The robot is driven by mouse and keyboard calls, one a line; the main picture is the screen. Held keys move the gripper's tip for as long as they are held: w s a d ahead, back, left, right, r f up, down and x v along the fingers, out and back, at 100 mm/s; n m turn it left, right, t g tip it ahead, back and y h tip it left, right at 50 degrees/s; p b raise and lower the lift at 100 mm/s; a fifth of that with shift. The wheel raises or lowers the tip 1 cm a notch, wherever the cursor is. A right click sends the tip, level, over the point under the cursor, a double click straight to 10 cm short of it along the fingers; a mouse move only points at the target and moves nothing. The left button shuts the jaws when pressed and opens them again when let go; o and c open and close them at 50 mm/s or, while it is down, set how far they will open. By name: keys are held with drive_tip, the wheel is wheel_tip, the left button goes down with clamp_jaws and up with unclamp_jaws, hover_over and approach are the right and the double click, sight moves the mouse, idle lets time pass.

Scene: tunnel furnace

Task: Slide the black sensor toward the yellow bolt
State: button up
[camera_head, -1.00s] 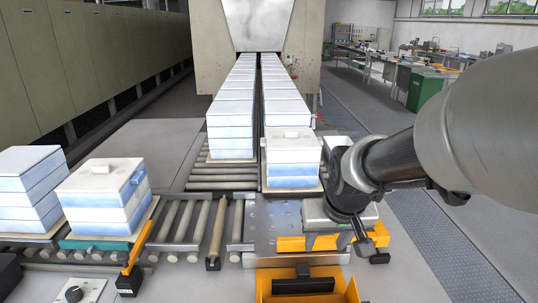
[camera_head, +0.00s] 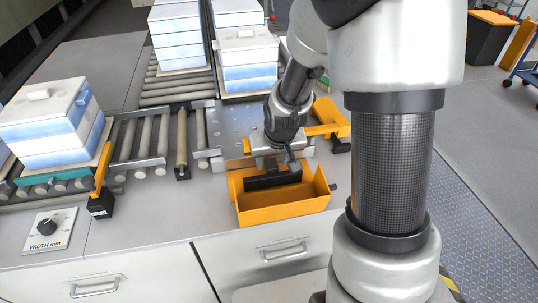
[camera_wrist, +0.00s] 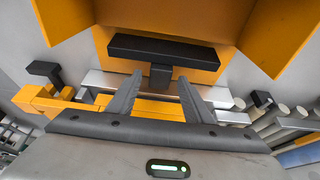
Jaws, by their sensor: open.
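A black bar-shaped part (camera_head: 273,179) lies along the back of a yellow-orange open box; in the wrist view it is a T-shaped black piece (camera_wrist: 165,49) on the orange wall. I cannot tell for sure that it is the sensor. A yellow-orange bar (camera_head: 328,127) beside the metal plate may be the bolt; in the wrist view it shows at the left (camera_wrist: 52,103). My gripper (camera_wrist: 160,76) is open, with its two fingers either side of the black stem; contact cannot be told.
The yellow-orange box (camera_head: 282,212) sits at the bench's front edge. A black block (camera_head: 101,206) with an orange arm stands left, near the width dial (camera_head: 45,230). White-blue stacks (camera_head: 52,122) stand on the rollers.

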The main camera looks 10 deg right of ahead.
drive_tip(key=shift+w+f, duration=0.15)
drive_tip(key=shift+f, duration=0.25)
drive_tip(key=shift+c, duration=0.4)
clamp_jaws()
